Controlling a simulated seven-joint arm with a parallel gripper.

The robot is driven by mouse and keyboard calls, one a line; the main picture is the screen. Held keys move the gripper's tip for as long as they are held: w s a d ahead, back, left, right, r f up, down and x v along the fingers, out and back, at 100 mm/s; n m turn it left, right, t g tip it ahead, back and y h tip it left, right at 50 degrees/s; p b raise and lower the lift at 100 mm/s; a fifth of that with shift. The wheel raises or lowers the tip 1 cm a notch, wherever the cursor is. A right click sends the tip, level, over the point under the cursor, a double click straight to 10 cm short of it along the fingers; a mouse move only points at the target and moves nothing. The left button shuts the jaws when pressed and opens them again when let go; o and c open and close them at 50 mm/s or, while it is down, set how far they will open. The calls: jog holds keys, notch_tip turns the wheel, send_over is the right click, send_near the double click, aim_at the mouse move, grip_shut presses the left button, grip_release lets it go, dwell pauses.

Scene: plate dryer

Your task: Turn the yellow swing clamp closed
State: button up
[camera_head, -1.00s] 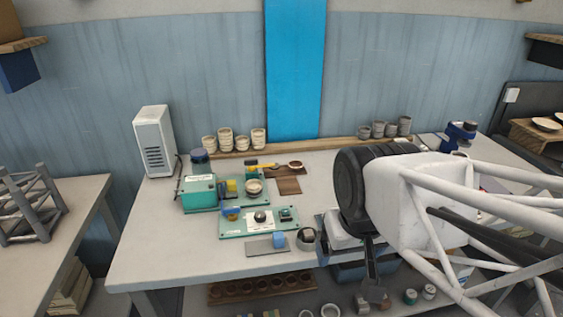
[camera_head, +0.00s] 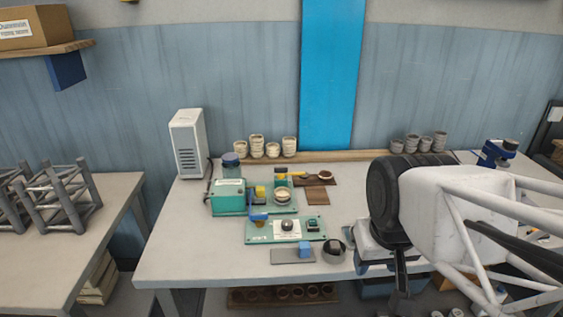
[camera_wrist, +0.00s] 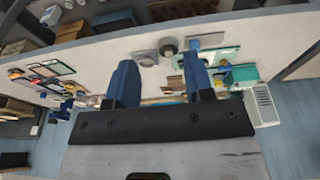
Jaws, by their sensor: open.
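A thin yellow bar (camera_head: 291,176), which looks like the swing clamp, lies behind a small bowl (camera_head: 282,194) on the green fixture; it points right, toward a brown board. A smaller yellow block (camera_head: 260,191) sits left of the bowl, beside a teal box (camera_head: 229,199). Whether the two yellow parts are connected is too small to tell. My gripper (camera_wrist: 160,63) is open in the wrist view, its two blue fingers apart with nothing held. It is high above the table and well away from the fixture.
A green panel (camera_head: 260,236) with a blue handle (camera_head: 258,216) and black knob stands in front of the fixture. A grey plate with a blue block (camera_head: 305,248) and a dark round pot (camera_head: 333,250) are nearer the front edge. Stacked cups (camera_head: 257,146) line the back. The table's left front is clear.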

jog(key=w+r+n, duration=0.1)
jog(key=w, duration=0.4)
jog(key=w+a+r+n, duration=0.1)
jog(key=w+n, duration=0.1)
jog(key=w, duration=0.3)
jog(key=w+r+n, duration=0.1)
jog(key=w+r, duration=0.1)
jog(key=w, duration=0.3)
jog(key=shift+a+n+g, duration=0.35)
jog(key=shift+n+g, duration=0.05)
jog(key=shift+c, duration=0.2)
jog(key=n+g, duration=0.2)
jog(key=n, duration=1.1)
send_over(281, 167)
notch_tip(281, 167, down, 12)
jog(key=shift+w+r, duration=0.15)
jog(key=shift+f, duration=3.9)
